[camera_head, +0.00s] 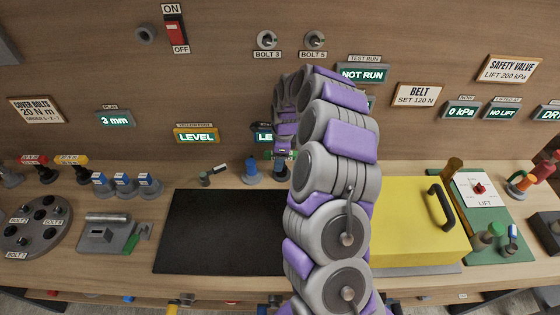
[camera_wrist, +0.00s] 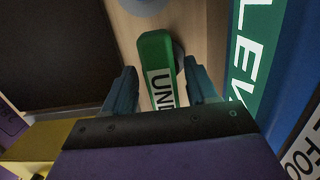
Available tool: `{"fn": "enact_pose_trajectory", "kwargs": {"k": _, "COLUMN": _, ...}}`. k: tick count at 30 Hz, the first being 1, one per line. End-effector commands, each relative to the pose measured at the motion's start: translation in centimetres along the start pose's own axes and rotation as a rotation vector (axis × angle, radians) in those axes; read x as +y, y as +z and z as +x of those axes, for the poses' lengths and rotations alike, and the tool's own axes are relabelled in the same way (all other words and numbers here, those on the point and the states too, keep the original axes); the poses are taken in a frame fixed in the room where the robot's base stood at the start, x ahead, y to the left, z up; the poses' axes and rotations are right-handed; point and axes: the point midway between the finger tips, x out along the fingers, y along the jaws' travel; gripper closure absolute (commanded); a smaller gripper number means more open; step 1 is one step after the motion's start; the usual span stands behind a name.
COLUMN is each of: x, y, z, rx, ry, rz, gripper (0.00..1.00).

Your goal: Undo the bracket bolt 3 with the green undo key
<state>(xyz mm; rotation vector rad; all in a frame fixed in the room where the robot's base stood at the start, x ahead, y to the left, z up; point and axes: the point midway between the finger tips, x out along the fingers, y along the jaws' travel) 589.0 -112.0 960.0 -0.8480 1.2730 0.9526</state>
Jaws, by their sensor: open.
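The green undo key (camera_wrist: 158,55) lies between the two spread fingers of my gripper (camera_wrist: 160,72) in the wrist view; its white label reads "UND" before my gripper hides the rest. In the head view a bit of green, likely the key (camera_head: 281,154), shows beside my gripper (camera_head: 284,143), mostly hidden by my arm. Bolt 3 (camera_head: 267,40) sits on the upper wall panel above its "BOLT 3" label, apart from my gripper.
Bolt 5 (camera_head: 314,40) is right of bolt 3. A black mat (camera_head: 215,232) lies left of my arm and a yellow box (camera_head: 410,222) right of it. A round plate (camera_head: 33,227) with several labelled holes is at far left. A blue-based holder (camera_head: 251,172) stands near my gripper.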

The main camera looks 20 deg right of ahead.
Motion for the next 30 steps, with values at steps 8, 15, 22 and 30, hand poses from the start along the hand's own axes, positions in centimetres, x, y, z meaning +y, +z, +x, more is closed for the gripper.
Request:
{"fn": "enact_pose_trajectory", "kwargs": {"k": 8, "x": -0.34, "y": -0.67, "z": 0.24, "rx": -0.006, "ry": -0.001, "rz": 0.002, "gripper": 0.45}}
{"fn": "enact_pose_trajectory", "kwargs": {"k": 15, "x": -0.19, "y": -0.35, "z": 0.27, "rx": -0.003, "ry": -0.001, "rz": 0.002, "gripper": 0.68}}
{"fn": "enact_pose_trajectory", "kwargs": {"k": 22, "x": -0.07, "y": -0.07, "z": 0.28, "rx": 0.0, "ry": -0.002, "rz": 0.001, "gripper": 0.9}}
{"fn": "enact_pose_trajectory", "kwargs": {"k": 30, "x": -0.19, "y": -0.3, "z": 0.29, "rx": -0.004, "ry": 0.0, "rz": 0.002, "gripper": 1.0}}
